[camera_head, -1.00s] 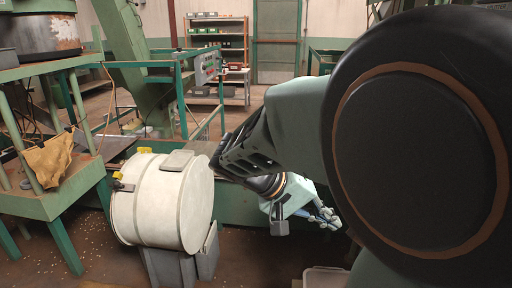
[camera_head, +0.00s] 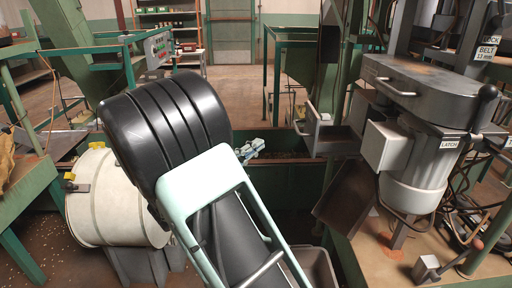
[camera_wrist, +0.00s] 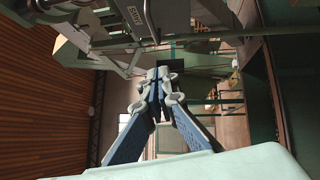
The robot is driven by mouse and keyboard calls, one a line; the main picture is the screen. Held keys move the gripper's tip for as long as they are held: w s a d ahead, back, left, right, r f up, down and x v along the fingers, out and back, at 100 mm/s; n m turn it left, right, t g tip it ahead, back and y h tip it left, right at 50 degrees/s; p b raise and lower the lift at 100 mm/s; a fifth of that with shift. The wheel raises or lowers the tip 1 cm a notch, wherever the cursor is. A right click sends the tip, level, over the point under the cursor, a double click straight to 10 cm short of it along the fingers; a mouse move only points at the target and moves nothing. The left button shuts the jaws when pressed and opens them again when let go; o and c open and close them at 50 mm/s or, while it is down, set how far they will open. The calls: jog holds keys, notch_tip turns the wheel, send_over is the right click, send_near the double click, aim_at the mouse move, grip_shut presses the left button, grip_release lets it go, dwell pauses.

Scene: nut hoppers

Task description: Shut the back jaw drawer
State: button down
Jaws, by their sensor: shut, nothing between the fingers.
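What looks like the jaw drawer is a grey open-topped tray (camera_head: 335,141) standing out from a green machine frame, right of centre in the head view. A pale upright plate with a small handle (camera_head: 311,120) is at its left end. My gripper (camera_head: 255,149) is left of this tray, apart from it in the picture and partly hidden behind my arm. In the wrist view my gripper (camera_wrist: 158,88) shows its blue fingers closed together at the tips, with nothing between them. I cannot pick out the tray surely in the wrist view.
A grey mill with a motor (camera_head: 420,160) and a LATCH label stands at the right. A dark chute (camera_head: 346,197) slopes below the tray. A white drum (camera_head: 100,205) is at the left, behind my arm. A grey bin (camera_head: 318,266) sits at the bottom.

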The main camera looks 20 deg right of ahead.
jog(key=w+d+r, duration=0.1)
jog(key=w+d, duration=0.1)
jog(key=d, duration=0.7)
jog(key=shift+d+r, duration=0.3)
jog(key=shift+r, duration=0.05)
